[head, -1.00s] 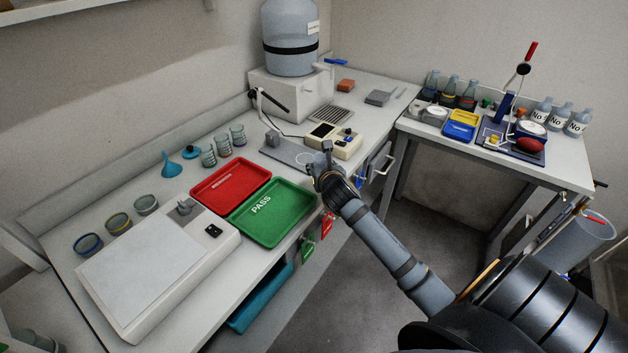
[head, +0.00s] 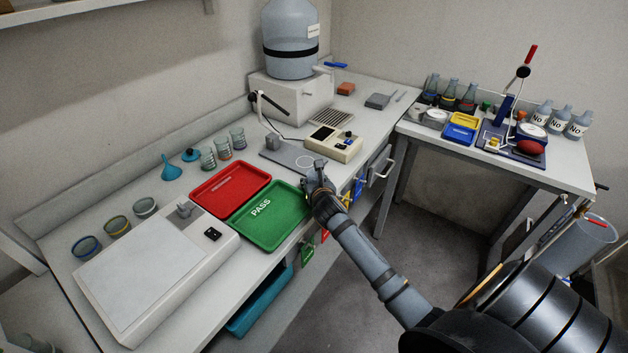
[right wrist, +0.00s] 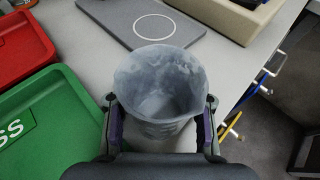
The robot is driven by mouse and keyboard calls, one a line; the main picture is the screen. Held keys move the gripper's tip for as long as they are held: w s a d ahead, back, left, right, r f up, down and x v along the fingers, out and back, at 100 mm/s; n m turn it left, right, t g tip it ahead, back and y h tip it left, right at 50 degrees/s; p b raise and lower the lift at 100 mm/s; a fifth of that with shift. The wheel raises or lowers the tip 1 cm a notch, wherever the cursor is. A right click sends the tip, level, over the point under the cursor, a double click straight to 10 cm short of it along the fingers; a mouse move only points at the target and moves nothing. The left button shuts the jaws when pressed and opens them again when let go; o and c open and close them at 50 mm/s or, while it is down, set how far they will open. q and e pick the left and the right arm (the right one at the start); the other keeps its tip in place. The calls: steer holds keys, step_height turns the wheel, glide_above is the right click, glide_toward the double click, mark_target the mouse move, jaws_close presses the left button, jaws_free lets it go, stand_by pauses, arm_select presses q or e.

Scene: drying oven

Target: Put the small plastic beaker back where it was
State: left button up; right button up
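The small plastic beaker (right wrist: 160,85), grey and translucent, shows in the right wrist view with its open rim facing the camera. My right gripper (head: 316,170) has a finger on each side of it, with the purple pads against its wall; it also shows in the right wrist view (right wrist: 158,128). The beaker is upright or nearly so, over the bench beside the green tray. I cannot tell if its base touches the bench. A grey plate (right wrist: 100,17) with a white ring lies just beyond the beaker; it also shows in the head view (head: 283,152). My left gripper is out of view.
A green PASS tray (head: 300,203) and a red tray (head: 204,200) lie left of my gripper. A beige instrument (head: 347,154) stands right of the plate. Several beakers and a blue funnel (head: 171,167) line the back. A white flat device (head: 150,285) fills the left.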

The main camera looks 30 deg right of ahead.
steer(key=o, duration=0.7)
steer(key=shift+c, duration=0.2)
steer(key=shift+r, duration=0.15)
steer(key=v, duration=1.2)
